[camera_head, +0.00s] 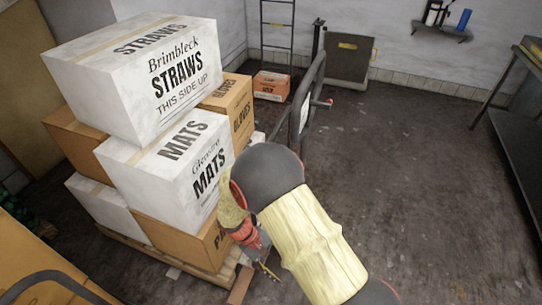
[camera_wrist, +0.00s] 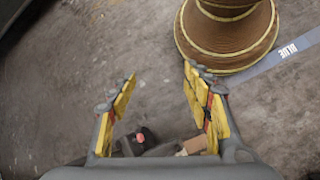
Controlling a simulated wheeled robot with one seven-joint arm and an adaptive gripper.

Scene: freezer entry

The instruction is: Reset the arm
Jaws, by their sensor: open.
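My arm reaches forward from the bottom of the head view, beside the stacked boxes. My gripper (camera_wrist: 158,95) shows in the wrist view with its two yellow-padded fingers spread wide apart. Nothing is between the fingers, only dark floor beyond them. In the head view the arm's far end is partly hidden behind a rounded dark joint, and the fingertips are hard to make out there.
A pallet (camera_head: 208,279) of white and brown boxes (camera_head: 165,150) stands close on the left. A grey rail frame (camera_head: 307,95) stands beyond my arm. A metal table (camera_head: 520,95) is at right. Floor (camera_head: 420,180) between is clear. A brown ringed base (camera_wrist: 228,35) shows in the wrist view.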

